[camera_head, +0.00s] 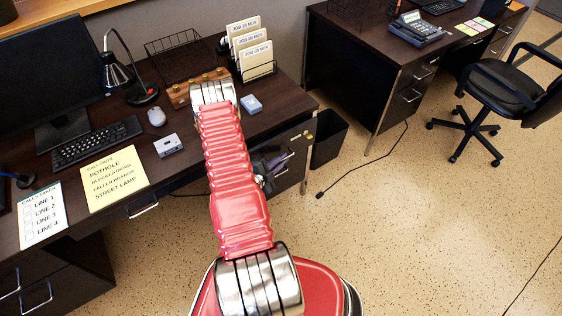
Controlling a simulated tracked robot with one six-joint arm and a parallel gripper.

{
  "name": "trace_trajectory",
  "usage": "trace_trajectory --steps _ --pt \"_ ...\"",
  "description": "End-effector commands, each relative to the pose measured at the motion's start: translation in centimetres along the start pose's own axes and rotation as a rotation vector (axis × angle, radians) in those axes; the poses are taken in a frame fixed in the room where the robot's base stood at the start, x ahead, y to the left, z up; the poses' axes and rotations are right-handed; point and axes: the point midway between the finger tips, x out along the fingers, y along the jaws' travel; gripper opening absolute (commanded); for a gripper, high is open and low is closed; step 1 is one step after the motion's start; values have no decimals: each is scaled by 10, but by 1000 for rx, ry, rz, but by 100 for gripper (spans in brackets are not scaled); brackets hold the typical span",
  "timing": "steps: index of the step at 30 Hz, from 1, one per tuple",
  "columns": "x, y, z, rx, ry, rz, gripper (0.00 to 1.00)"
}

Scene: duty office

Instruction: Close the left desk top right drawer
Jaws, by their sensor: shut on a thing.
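The left desk (185,130) is dark brown and runs from the lower left to the picture's middle. Its top right drawer (296,141) has a dark front below the desk's right end, partly hidden by my red arm and gripper. I cannot tell how far this drawer stands out. My gripper (277,165) is small and dark in this view, just right of my arm at the drawer fronts. It is shut at what appears to be the drawer handle, which is mostly hidden.
A black bin (331,138) stands right of the left desk. A cable (365,163) lies on the speckled floor, with free floor around it. A second desk (372,60) and a black chair (500,90) are farther right. A monitor, lamp, keyboard and papers cover the left desk.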

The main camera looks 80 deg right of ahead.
Motion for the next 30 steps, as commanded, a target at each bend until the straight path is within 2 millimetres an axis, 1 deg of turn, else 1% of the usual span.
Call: trace_trajectory --steps 23,26,30 --pt "0 2 0 -3 -1 4 0" --pt "1 0 3 -2 -1 4 0" --pt "7 -10 16 -1 0 2 0"
